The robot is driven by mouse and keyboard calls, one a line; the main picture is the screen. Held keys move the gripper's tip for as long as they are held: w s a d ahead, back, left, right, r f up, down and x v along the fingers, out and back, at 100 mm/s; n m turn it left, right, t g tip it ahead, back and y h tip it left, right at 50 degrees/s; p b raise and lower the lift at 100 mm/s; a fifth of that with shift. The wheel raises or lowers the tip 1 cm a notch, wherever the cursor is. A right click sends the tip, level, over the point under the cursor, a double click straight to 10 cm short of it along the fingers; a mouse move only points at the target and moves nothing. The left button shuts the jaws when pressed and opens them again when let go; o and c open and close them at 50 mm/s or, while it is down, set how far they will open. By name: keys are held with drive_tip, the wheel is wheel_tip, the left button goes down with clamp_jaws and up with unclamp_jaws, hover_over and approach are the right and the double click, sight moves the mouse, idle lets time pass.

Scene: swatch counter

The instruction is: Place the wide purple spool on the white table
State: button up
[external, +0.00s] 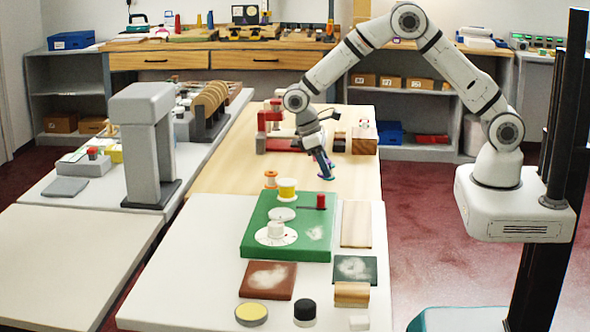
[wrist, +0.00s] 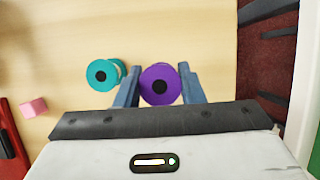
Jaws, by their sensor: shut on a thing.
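The purple spool (wrist: 160,84) sits between my gripper's two fingers in the wrist view, seen end-on with a dark centre hole. My gripper (wrist: 159,88) is shut on it. In the external view my gripper (external: 325,168) points down over the wooden table, and the spool is small and mostly hidden there. I cannot tell whether the spool is clear of the wood. A teal spool (wrist: 103,73) stands just left of the fingers in the wrist view. The white table (external: 195,262) is in front of the wooden table in the external view.
Brown and dark green pads and small pots lie in front. The white table's left side is bare. A pink cube (wrist: 34,108) is on the wood.

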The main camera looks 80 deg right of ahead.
drive_tip(key=shift+w+a+f, duration=0.1)
drive_tip(key=shift+a+f, duration=0.25)
drive_tip(key=shift+a, duration=0.2)
wheel_tip(320, 180, up, 12)
drive_tip(key=r, duration=0.1)
drive_tip(key=m+t+y+b, duration=0.4)
drive_tip(key=m+t, duration=0.3)
drive_tip(key=m, duration=1.8)
hover_over(300, 161)
drive_tip(key=f, duration=0.8)
drive_tip(key=d+f, duration=0.1)
drive_tip(key=f, duration=0.2)
drive_tip(key=shift+s+f, duration=0.35)
drive_tip(key=shift+f, duration=0.05)
wheel_tip(300, 161, down, 4)
drive_tip(key=shift+f, duration=0.1)
